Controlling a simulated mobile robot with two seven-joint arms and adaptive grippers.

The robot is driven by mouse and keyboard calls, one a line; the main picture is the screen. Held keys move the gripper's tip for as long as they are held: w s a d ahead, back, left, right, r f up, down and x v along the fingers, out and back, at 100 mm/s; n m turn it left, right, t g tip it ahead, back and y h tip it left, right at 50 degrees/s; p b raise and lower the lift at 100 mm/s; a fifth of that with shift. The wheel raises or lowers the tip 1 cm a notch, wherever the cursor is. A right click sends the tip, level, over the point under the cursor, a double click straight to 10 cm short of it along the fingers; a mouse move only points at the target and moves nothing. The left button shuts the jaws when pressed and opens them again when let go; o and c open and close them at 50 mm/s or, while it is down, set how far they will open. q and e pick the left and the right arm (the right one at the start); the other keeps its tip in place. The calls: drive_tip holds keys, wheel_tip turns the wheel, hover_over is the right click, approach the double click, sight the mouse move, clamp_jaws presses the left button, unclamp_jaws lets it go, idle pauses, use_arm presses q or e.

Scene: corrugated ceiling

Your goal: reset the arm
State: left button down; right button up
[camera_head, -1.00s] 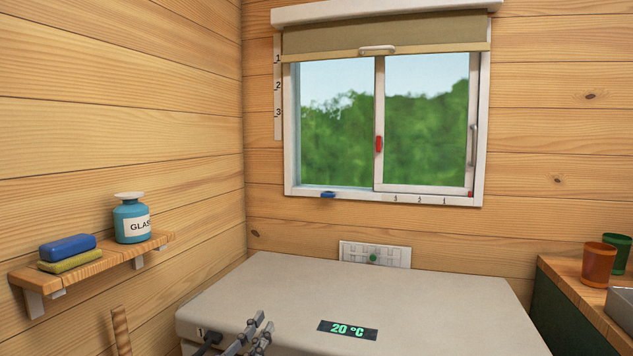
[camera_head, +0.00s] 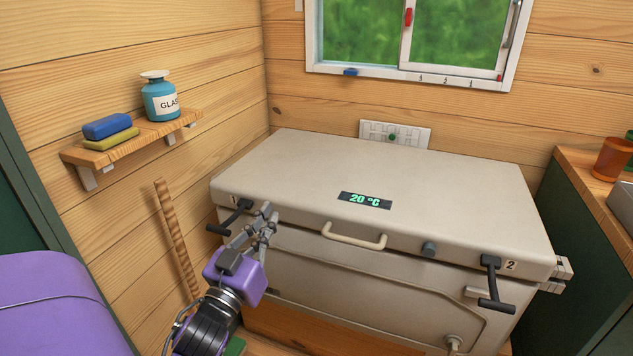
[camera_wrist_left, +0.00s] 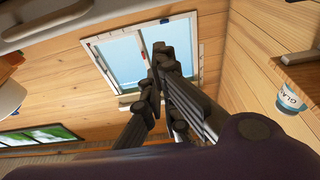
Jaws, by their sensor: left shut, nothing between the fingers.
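My left gripper (camera_head: 267,217) shows in the head view with its purple wrist and black arm below it. It is in front of the chest's front left corner, just right of the black latch marked 1 (camera_head: 240,206). Its grey fingers are shut with nothing between them and point up. In the left wrist view the dark fingers (camera_wrist_left: 166,62) reach up across the window (camera_wrist_left: 125,52). I cannot tell from the picture whether they touch the chest. My right gripper is in neither view.
A beige chest (camera_head: 300,175) with a closed lid, a 20 °C display (camera_head: 365,200), a handle (camera_head: 354,236) and a latch marked 2 (camera_head: 493,285) fills the middle. A wall shelf (camera_head: 100,157) holds a blue bottle (camera_head: 160,100) and sponges. A counter (camera_head: 590,180) stands at right.

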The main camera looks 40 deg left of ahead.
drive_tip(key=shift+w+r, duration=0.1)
